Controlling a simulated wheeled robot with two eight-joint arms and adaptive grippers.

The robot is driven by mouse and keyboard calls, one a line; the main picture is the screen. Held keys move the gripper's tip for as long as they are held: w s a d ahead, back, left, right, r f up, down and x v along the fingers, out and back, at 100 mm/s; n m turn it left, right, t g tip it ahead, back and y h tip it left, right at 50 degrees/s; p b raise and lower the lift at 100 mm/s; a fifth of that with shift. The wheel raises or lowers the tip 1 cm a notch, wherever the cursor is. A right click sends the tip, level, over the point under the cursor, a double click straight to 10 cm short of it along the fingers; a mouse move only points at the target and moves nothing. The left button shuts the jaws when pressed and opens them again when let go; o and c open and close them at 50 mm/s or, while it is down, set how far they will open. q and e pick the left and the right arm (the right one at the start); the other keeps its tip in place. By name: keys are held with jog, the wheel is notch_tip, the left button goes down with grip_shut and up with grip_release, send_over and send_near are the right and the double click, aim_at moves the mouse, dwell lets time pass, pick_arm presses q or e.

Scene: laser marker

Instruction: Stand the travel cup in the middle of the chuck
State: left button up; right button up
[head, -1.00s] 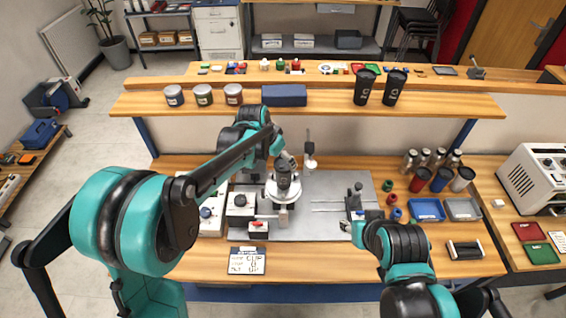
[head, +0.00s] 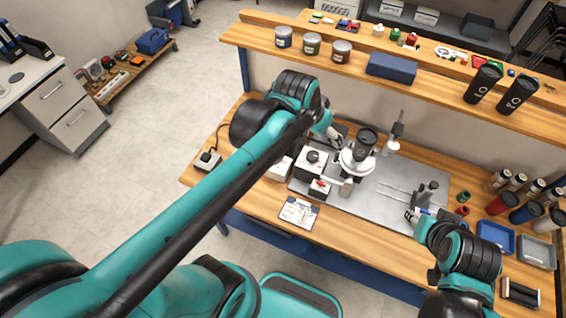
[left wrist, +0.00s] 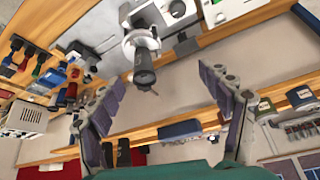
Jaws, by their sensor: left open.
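The dark travel cup (head: 367,140) stands upright on the pale round chuck (head: 352,166) of the laser marker. In the left wrist view the cup (left wrist: 145,72) sticks out from the chuck (left wrist: 140,40), and its base is hidden there. My left gripper (head: 334,134) is just left of the cup and apart from it. In the left wrist view its fingers (left wrist: 165,85) are spread wide with nothing between them. My right gripper (head: 412,215) is low over the right of the grey plate; its fingers are too small to read.
The chuck sits on a grey base plate (head: 385,190) with control boxes (head: 312,163) to the left and a post (head: 396,130) behind. Two black tumblers (head: 482,84) stand on the shelf. Several tumblers (head: 502,203) and blue and grey trays stand right. A written card (head: 299,212) lies in front.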

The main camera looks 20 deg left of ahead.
pick_arm(q)
jog(key=s+a+f+n, duration=0.1)
jog(key=s+a+f, duration=0.1)
jog(key=s, duration=0.3)
jog(key=s+a+f+n+t+y, duration=0.1)
jog(key=s+a+f+n, duration=0.1)
jog(key=s, duration=0.4)
jog(key=shift+s+a+n+t+y, duration=0.2)
jog(key=shift+a+n+t+y, duration=0.1)
jog(key=shift+a, duration=0.55)
notch_tip(320, 180, down, 15)
jog(key=b, duration=1.5)
jog(key=shift+f, duration=0.2)
